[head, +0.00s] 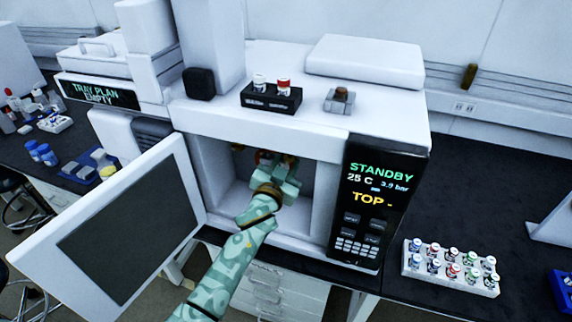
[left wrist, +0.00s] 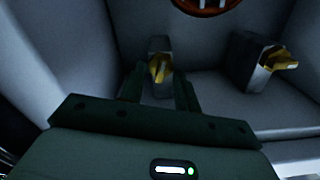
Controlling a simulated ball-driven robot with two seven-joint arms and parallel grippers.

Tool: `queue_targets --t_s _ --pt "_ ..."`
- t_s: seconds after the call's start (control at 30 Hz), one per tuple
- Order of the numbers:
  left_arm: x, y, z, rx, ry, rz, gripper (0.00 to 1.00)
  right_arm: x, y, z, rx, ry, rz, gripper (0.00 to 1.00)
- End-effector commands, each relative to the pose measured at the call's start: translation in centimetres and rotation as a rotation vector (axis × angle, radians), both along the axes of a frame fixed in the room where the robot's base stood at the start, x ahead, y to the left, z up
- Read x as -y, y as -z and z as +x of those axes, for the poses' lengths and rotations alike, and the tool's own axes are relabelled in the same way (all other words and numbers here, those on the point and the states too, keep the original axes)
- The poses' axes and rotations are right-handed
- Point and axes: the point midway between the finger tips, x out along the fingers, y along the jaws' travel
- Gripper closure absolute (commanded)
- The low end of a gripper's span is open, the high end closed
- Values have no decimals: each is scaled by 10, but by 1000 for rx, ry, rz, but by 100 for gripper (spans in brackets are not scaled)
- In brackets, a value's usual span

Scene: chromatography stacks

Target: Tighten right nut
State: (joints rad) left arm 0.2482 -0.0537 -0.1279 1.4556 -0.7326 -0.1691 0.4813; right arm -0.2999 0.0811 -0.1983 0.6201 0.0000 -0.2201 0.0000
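My left arm reaches into the open chamber of the white oven, and its left gripper (head: 288,178) is inside near the back wall. In the left wrist view the two dark fingers of this gripper (left wrist: 158,92) are apart, with a gap between them. A brass nut (left wrist: 158,69) on a grey block shows between and beyond the fingertips; I see no clear contact. A second brass nut (left wrist: 284,61) on another grey block stands to the right in that view, clear of the fingers. In the head view the gripper mostly hides the fittings. My right gripper is not in view.
The oven door (head: 125,222) stands open at the left. The display panel (head: 372,205) reads STANDBY, 25 C, 3.9 bar and TOP -. A round red part (left wrist: 205,5) is at the chamber back. A white rack of vials (head: 410,262) stands on the bench at the right.

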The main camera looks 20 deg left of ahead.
Motion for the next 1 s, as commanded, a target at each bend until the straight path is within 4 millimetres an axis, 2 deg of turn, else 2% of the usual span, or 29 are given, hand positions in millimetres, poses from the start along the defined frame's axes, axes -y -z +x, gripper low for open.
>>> queue_targets --t_s 0.1,0.13,0.23,0.67,1.0 --pt "0 0 0 0 0 0 68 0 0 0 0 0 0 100" --pt "0 0 0 0 0 0 74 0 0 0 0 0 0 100" --pt "0 0 0 0 0 0 100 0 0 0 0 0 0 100" --pt "0 0 -1 3 0 46 100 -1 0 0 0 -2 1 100" --pt "2 0 0 10 1 278 100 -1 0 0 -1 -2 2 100"
